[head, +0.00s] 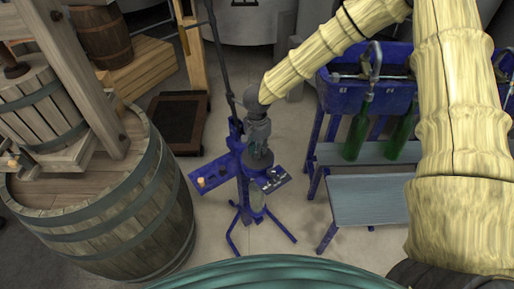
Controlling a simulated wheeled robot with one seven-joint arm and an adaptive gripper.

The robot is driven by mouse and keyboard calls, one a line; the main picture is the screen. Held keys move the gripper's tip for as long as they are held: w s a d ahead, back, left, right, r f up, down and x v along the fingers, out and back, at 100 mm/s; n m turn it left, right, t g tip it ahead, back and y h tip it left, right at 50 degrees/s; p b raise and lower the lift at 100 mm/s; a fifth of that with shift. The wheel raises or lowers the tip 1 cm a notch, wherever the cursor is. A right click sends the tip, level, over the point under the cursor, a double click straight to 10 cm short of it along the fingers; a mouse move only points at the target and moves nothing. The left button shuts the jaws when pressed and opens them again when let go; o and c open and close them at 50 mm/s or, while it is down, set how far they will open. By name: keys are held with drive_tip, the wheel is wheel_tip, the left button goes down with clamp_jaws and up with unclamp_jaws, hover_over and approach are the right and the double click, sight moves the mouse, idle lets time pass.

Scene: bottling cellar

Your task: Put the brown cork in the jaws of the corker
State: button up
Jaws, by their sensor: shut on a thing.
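The corker (243,178) is a blue stand on splayed legs with a tall dark lever, standing on the floor in the middle of the head view. A pale bottle (257,195) stands upright low in its frame. My gripper (259,153) points down right over the corker's head and hides the jaws. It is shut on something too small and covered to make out. A blue tray (209,173) on the corker's left side holds a light tan cork (202,183) and dark round spots. I cannot pick out the brown cork.
A large barrel (105,205) with a wooden press stands at the left. A blue filler (345,92) with green bottles (357,132) and a grey bench (365,200) stands at the right. A small plate with dark items (272,180) sits on the corker's right. Floor in front is clear.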

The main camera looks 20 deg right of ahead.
drive_tip(key=shift+f, duration=0.2)
drive_tip(key=o, duration=0.8)
drive_tip(key=shift+r, duration=0.1)
wheel_tip(320, 180, up, 12)
idle(0.5)
idle(0.4)
